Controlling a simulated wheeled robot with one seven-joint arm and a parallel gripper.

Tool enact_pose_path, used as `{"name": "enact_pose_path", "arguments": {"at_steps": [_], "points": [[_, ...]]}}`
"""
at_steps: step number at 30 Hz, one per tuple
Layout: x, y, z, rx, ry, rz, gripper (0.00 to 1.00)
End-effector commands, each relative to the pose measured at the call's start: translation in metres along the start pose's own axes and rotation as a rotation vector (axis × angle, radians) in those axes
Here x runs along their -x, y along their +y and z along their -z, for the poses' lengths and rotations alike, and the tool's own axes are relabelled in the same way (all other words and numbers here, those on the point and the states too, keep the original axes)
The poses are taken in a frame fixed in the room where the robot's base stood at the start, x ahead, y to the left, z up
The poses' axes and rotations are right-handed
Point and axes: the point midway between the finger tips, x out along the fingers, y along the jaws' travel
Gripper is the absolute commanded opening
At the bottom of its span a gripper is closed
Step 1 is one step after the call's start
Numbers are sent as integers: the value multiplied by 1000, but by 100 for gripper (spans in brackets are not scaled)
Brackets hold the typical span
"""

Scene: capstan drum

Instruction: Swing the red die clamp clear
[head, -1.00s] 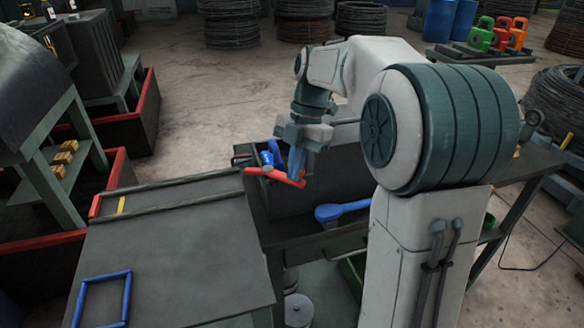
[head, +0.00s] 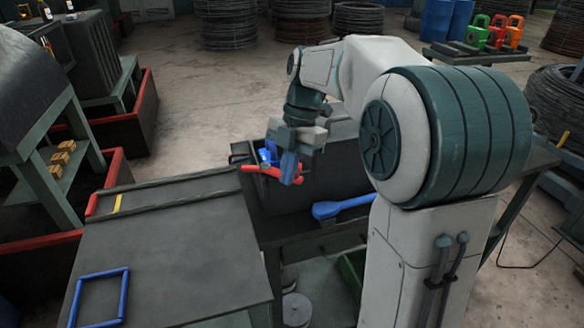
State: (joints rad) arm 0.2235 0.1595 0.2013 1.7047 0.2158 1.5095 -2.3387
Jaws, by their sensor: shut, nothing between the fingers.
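The red die clamp (head: 257,169) is a red bar at the left end of the dark die box (head: 325,180), beside a blue part (head: 268,152). My gripper (head: 289,172) points down at the right end of the red clamp, and its blue-grey fingers hide part of it. The fingers look closed together. They overlap the clamp in this view, and I cannot tell whether they touch it.
A blue-handled tool (head: 342,208) lies on the bench in front of the box. A dark table (head: 170,255) with a blue frame (head: 101,297) is at the left front. Red-rimmed bins (head: 120,165) stand further left. Open floor (head: 200,110) lies behind.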

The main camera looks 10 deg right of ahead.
Motion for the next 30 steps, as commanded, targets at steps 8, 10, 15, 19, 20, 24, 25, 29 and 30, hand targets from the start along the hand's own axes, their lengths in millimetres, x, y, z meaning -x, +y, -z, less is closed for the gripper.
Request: {"name": "enact_pose_path", "arguments": {"at_steps": [8,10,15,19,20,24,25,29,30], "points": [[43,6,10,4,-1,-2,0],[56,8,12,9,0,0,0],[79,11,13,9,2,2,0],[90,11,12,7,2,2,0],[92,11,12,6,2,1,0],[96,11,12,5,2,2,0],[96,11,12,5,2,2,0],[96,11,12,4,3,2,0],[96,11,12,4,3,2,0]]}}
